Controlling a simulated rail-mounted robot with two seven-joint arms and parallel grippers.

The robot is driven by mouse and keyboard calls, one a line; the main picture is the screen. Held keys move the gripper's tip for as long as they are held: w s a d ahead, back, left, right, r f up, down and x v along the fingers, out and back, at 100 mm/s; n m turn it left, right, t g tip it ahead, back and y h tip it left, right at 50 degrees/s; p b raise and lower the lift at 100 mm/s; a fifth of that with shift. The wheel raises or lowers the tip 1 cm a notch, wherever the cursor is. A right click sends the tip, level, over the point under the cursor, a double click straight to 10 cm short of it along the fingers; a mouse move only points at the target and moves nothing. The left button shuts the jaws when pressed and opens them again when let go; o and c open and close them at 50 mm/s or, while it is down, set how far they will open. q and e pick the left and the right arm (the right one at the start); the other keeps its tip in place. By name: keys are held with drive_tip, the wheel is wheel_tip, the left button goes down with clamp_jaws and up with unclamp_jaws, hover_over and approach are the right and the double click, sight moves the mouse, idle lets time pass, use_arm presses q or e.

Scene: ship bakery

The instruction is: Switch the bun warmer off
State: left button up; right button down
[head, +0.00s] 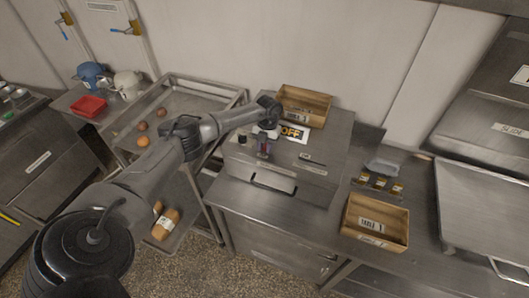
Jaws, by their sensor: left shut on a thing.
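The bun warmer appears to be the steel box (315,168) on the counter, with a bar handle on its front. A card reading OFF (295,133) shows on its top, beside my wrist. A small black knob (242,139) sits left of my gripper. My left gripper (263,150) points down at the warmer's top and is shut on a small reddish-purple part there, perhaps the switch. The fingers hide most of that part, so its position is unclear. My right gripper is out of view.
Another crate, marked TABLE 1 (349,222), sits to the right on the counter (420,205), near several small jars (380,182). A rack with trays (205,92) stands left, beneath my arm.

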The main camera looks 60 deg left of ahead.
use_arm(q)
drive_tip(key=shift+w+a+g+b, duration=0.1)
drive_tip(key=shift+g+b, duration=0.2)
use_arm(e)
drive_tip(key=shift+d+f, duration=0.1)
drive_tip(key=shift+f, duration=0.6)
use_arm(q)
drive_tip(key=o, duration=0.9)
drive_tip(key=shift+w+r, duration=0.15)
drive_tip(key=shift+r, duration=0.4)
drive_tip(key=b+v, duration=0.1)
drive_tip(key=v, duration=0.3)
drive_tip(key=b+v, duration=0.1)
drive_tip(key=v, duration=0.7)
drive_tip(key=shift+a+r+b, duration=0.3)
drive_tip(key=shift+a+b, duration=0.05)
drive_tip(key=shift+b, duration=0.05)
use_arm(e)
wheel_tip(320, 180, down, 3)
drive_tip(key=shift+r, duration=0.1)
